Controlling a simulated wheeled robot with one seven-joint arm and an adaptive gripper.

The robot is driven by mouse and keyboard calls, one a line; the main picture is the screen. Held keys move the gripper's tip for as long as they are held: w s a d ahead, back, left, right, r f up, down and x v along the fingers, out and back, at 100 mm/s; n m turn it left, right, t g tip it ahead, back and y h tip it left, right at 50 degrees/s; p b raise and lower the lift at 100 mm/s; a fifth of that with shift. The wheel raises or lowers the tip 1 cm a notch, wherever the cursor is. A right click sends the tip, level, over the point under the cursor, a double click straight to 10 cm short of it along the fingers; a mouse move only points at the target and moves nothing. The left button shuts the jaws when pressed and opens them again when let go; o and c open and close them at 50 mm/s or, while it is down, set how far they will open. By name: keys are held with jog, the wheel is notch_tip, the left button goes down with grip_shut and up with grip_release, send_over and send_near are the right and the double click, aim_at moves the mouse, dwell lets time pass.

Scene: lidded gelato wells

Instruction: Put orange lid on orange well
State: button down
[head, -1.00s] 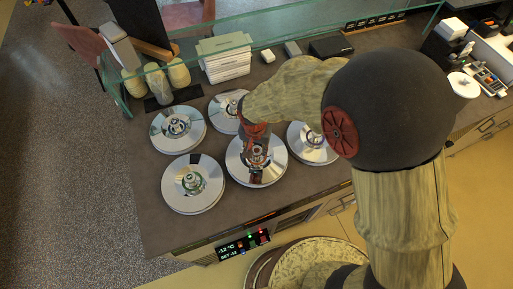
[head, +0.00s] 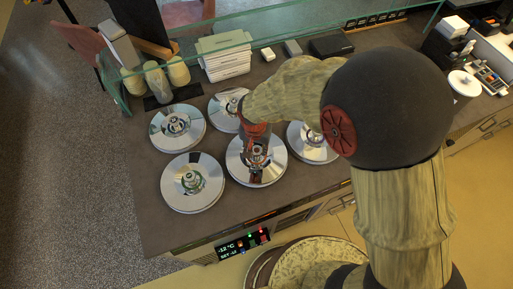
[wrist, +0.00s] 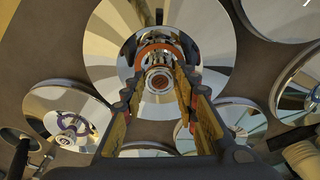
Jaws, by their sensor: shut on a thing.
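The orange lid (head: 241,171) is a round, mirror-like disc at the front middle of the counter. In the wrist view the lid (wrist: 105,48) fills the upper middle, with an orange ring around its central knob (wrist: 159,78). My gripper (head: 258,151) is over the centre of this lid, and in the wrist view my gripper (wrist: 160,88) has its fingers on both sides of the knob, shut on it. The lid looks level. What is under it is hidden, so I cannot tell whether it rests on a well or hangs just above one.
Other shiny lidded discs stand close around: front left (head: 175,195), back left (head: 160,122), back middle (head: 217,115) and right (head: 303,152). One lid (wrist: 50,108) in the wrist view has a purple ring. White boxes (head: 224,58) and a glass pane (head: 300,12) are behind.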

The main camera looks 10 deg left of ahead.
aim_at(256, 153)
jog(key=shift+f+b, duration=0.4)
jog(key=shift+f, duration=0.15)
jog(key=c, duration=1.7)
grip_release()
jog(key=shift+o, duration=0.3)
jog(key=o, duration=0.4)
jog(key=shift+o, duration=0.5)
jog(key=shift+s+r+p, duration=0.15)
jog(key=shift+r+p, duration=0.65)
jog(key=shift+r, duration=0.55)
jog(key=shift+s+r+p, duration=0.2)
jog(key=shift+r+p, duration=0.55)
jog(key=shift+r, duration=0.55)
jog(key=shift+s+r+p, duration=0.15)
jog(key=shift+r+p, duration=0.65)
jog(key=shift+r, duration=0.55)
